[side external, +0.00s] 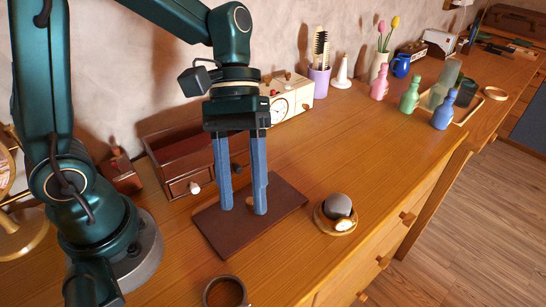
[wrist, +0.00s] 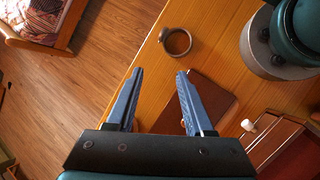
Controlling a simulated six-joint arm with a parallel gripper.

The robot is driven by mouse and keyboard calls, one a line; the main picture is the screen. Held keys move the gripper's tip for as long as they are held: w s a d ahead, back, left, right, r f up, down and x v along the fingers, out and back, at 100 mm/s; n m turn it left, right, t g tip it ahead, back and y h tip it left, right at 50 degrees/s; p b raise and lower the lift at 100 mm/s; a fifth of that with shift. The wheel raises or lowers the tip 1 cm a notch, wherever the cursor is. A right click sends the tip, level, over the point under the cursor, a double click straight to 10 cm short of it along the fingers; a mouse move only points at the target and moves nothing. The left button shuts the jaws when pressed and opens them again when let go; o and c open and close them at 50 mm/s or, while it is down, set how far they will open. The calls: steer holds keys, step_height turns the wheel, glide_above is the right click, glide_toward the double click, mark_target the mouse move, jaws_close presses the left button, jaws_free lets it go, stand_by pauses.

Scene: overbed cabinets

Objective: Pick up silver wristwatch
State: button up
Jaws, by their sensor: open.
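My gripper (side external: 243,210) is open and empty, its two blue fingers pointing down above the dark brown board (side external: 285,205). The wrist view also shows the open gripper (wrist: 157,73) with part of the board between the fingers. I cannot say for sure which thing is the silver wristwatch. A round wooden dish (side external: 326,229) to the right of the board holds a grey rounded thing (side external: 338,204) with a small bright part at its front. A dark ring-shaped thing (side external: 225,292) at the bottom edge also shows in the wrist view (wrist: 178,54), with a small grey piece on its left side.
A reddish wooden drawer box (side external: 179,163) stands behind the board, with a white clock (side external: 294,95) beside it. A purple cup (side external: 319,80) stands by the wall. Pink, green and blue bottles (side external: 409,97) stand farther right. The table's middle right is clear up to its front edge.

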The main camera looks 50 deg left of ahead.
mark_target(245, 297)
steer(key=f+n+g+h, duration=0.1)
steer(key=f, duration=0.1)
steer(key=d+f+g+h, duration=0.1)
steer(key=f, duration=0.1)
steer(key=d+f+n+g+h, duration=0.1)
steer(key=f, duration=0.1)
steer(key=shift+w+d+n+g, duration=0.15)
steer(key=shift+w+n+g, duration=0.15)
steer(key=shift+g, duration=0.1)
steer(key=shift+n+g+h, duration=0.5)
steer(key=shift+n+g, duration=0.2)
steer(key=shift+g, duration=0.2)
steer(key=f, duration=0.1)
steer(key=s+f, duration=0.1)
steer(key=f, duration=0.2)
steer(key=shift+s+d, duration=0.2)
steer(key=shift+s, duration=0.05)
steer(key=shift+s+d+f, duration=0.1)
steer(key=shift+s+f, duration=0.2)
steer(key=shift+s, duration=0.1)
steer(key=shift+x, duration=2.4)
steer(key=shift+c, duration=0.3)
jaws_close()
